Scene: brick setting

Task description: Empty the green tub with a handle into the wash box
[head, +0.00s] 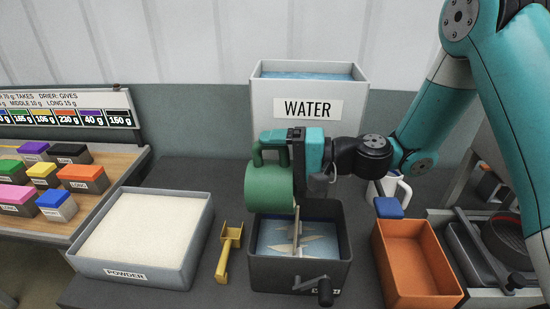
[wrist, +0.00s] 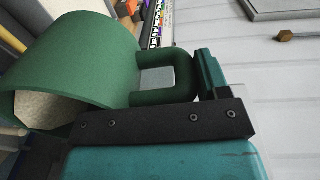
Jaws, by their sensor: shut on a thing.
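The green tub (head: 268,189) hangs above the left part of a dark box (head: 256,270), tipped on its side with its handle (head: 257,152) uppermost. This box, its label partly hidden by a crank, looks like the wash box; it holds bluish water and pale paddles. My gripper (head: 292,147) is shut on the tub's handle. The wrist view also shows the tub (wrist: 85,60), its handle inside my gripper (wrist: 203,95). A pale, grainy surface shows in its mouth; whether this is contents or the inner wall I cannot tell. No stream shows falling.
A white-grey tray of powder (head: 201,240) and a yellow scoop (head: 226,253) lie to the left. A water tank (head: 264,104) stands behind. An orange bin (head: 437,298) and a white mug (head: 404,189) are at right. The crank (head: 325,291) sticks out in front of the dark box.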

